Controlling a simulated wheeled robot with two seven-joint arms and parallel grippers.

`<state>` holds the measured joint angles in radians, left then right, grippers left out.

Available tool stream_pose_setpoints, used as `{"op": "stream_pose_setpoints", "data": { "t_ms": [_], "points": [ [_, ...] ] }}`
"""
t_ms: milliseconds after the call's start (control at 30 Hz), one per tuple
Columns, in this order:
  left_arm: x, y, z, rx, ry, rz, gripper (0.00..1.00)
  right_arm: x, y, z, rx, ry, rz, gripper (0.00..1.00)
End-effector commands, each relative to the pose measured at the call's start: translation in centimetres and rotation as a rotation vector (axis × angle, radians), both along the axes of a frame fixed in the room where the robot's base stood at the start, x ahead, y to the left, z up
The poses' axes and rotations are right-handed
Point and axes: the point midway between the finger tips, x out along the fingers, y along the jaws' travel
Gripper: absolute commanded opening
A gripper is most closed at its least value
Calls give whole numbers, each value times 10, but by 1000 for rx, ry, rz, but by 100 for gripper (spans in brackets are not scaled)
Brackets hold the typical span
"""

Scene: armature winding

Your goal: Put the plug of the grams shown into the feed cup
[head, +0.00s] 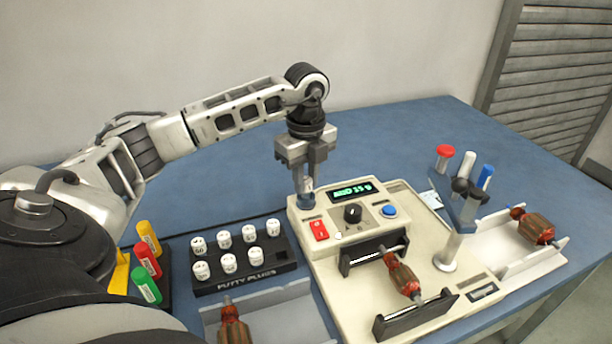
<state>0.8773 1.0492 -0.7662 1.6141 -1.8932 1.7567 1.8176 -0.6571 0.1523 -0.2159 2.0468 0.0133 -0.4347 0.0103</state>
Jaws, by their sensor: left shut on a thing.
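My left gripper (303,192) points straight down at the back left corner of the cream machine (420,262). It is shut on a small white plug (309,184), which shows only partly between the fingers; its label is too small to read. The dark blue feed cup (306,201) is right at the fingertips. I cannot tell whether the plug is inside the cup or just above its rim. The green display (352,191) seems to read "ADD 15 g". The black putty plug rack (245,283) holds several white numbered plugs (228,263), with an empty hole at its front right. My right gripper is out of view.
A red switch (319,229), black knob (353,213) and blue button (390,211) are close to the cup. An armature (403,275) lies across the machine; others lie in trays left and right. Coloured tubes (147,260) stand at left.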

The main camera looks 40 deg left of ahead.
Motion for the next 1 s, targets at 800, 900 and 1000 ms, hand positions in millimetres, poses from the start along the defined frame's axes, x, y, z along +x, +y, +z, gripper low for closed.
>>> {"op": "stream_pose_setpoints", "data": {
  "t_ms": [800, 900, 1000],
  "points": [
    [0, 0, -7, 0, 0, 0, 28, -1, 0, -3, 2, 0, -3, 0],
    [0, 0, -7, 0, 0, 0, 48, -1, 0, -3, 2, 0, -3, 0],
    [0, 0, -7, 0, 0, 0, 48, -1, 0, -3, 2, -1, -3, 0]
  ]
}}
